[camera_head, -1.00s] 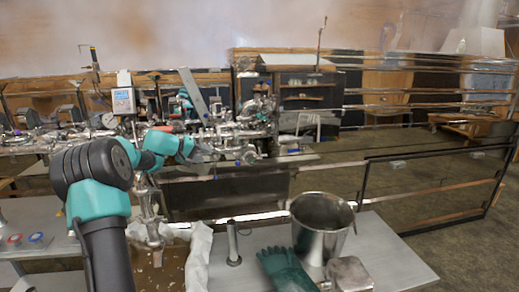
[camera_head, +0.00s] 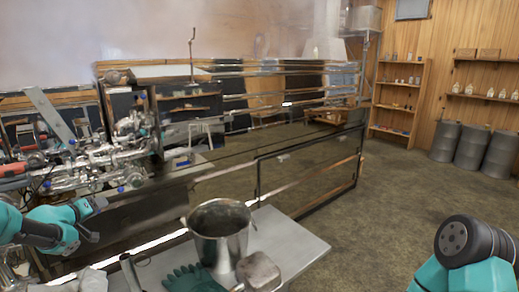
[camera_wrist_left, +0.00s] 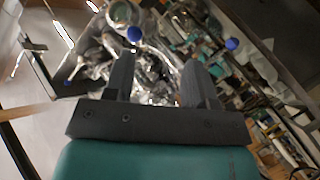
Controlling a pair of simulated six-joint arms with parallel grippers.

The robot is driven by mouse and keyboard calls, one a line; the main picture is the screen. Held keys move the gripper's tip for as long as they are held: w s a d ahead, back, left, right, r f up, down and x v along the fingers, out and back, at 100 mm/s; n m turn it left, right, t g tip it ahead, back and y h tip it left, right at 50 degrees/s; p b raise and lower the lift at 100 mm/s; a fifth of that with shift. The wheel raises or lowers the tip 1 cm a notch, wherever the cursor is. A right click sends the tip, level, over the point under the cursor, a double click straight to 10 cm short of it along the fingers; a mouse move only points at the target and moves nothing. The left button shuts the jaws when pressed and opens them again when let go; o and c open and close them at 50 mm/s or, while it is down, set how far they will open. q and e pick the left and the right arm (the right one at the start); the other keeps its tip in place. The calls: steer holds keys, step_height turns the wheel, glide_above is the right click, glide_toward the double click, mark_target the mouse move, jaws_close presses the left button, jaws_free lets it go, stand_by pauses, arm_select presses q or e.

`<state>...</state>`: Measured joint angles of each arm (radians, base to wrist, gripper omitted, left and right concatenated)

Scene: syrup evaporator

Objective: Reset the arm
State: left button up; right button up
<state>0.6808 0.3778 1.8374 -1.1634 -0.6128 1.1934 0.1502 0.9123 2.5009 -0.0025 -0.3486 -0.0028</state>
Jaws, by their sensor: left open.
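My left arm comes in at the left edge of the head view, with its wrist end (camera_head: 92,208) in front of the pipework. In the left wrist view my left gripper (camera_wrist_left: 160,66) is open, its two dark fingers apart with nothing held between them. Metal pipes and fittings (camera_wrist_left: 150,75) with blue caps show beyond the fingers. Part of my right arm (camera_head: 465,245) shows at the lower right of the head view; its gripper is out of view.
A metal pot (camera_head: 218,240), green gloves (camera_head: 192,280) and a metal scoop-like piece (camera_head: 258,270) are on the light table (camera_head: 295,250). Silvery pipework (camera_head: 95,160) is at left. Grey barrels (camera_head: 472,148) and wooden shelves (camera_head: 398,97) stand at the back right. Open floor lies at right.

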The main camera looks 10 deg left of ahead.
arm_select(q)
steer(key=s+d+f+m+g+h, duration=0.1)
steer(key=s+d+f+m+g, duration=0.3)
steer(key=s+d+f, duration=0.85)
steer(key=s+d+f+m+g+h, duration=0.15)
steer(key=s+d+f+g, duration=0.45)
steer(key=s+d+f, duration=0.65)
steer(key=d+f+g, duration=0.1)
steer(key=d+f, duration=0.6)
steer(key=d, duration=0.2)
steer(key=d+f+g+h, duration=0.1)
steer(key=d+f+g, duration=0.1)
steer(key=d+f, duration=0.5)
steer(key=d, duration=0.2)
steer(key=shift+s+d, duration=0.4)
